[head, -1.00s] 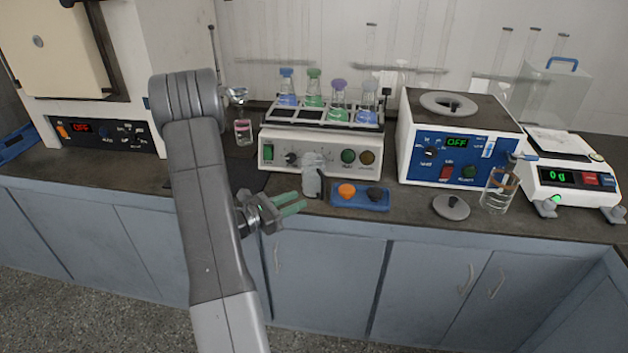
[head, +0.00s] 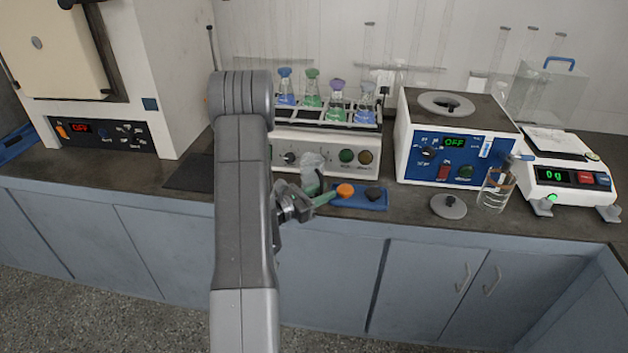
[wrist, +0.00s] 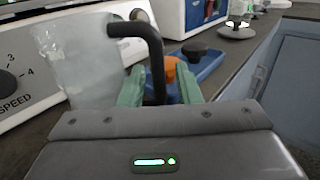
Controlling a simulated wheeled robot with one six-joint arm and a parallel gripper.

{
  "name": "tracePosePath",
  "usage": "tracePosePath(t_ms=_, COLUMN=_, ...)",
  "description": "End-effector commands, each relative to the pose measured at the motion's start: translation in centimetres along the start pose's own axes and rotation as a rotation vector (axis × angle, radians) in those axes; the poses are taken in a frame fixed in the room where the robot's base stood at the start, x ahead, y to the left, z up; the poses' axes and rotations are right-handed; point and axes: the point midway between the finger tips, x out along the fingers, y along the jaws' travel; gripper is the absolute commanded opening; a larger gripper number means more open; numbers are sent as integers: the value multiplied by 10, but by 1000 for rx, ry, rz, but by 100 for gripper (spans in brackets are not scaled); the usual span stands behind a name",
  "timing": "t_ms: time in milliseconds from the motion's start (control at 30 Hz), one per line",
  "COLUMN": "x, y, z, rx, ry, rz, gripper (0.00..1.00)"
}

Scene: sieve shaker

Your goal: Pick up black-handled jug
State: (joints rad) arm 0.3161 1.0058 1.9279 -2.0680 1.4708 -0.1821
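The clear jug (head: 311,165) stands upright on the dark bench in front of the shaker. In the wrist view, the jug's body (wrist: 75,65) is at the left and its black handle (wrist: 152,45) arches right and down. My gripper (head: 321,196) is at the jug's front right side in the head view and hides its lower part. In the wrist view my gripper (wrist: 160,75) has its green fingers apart, one on each side of the handle. A gap shows beside the handle, so it does not look clamped. The handle's lower end is hidden behind the gripper body.
A blue tray (head: 374,204) with an orange and a black stopper lies just right of the gripper. The shaker (head: 328,148) with several flasks stands behind the jug. A grey lid (head: 448,206) and a glass beaker (head: 494,192) are farther right. The bench's front edge is close.

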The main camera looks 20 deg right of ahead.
Motion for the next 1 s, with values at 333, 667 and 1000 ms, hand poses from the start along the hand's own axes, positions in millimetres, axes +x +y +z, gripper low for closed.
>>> tracePosePath(t_ms=333, x=0, y=0, z=0, rx=0, ry=0, rz=0, gripper=0)
tracePosePath(t_ms=667, x=0, y=0, z=1, rx=1, ry=-2, rz=0, gripper=0)
tracePosePath(t_ms=1000, x=0, y=0, z=10, rx=2, ry=-3, rz=0, gripper=0)
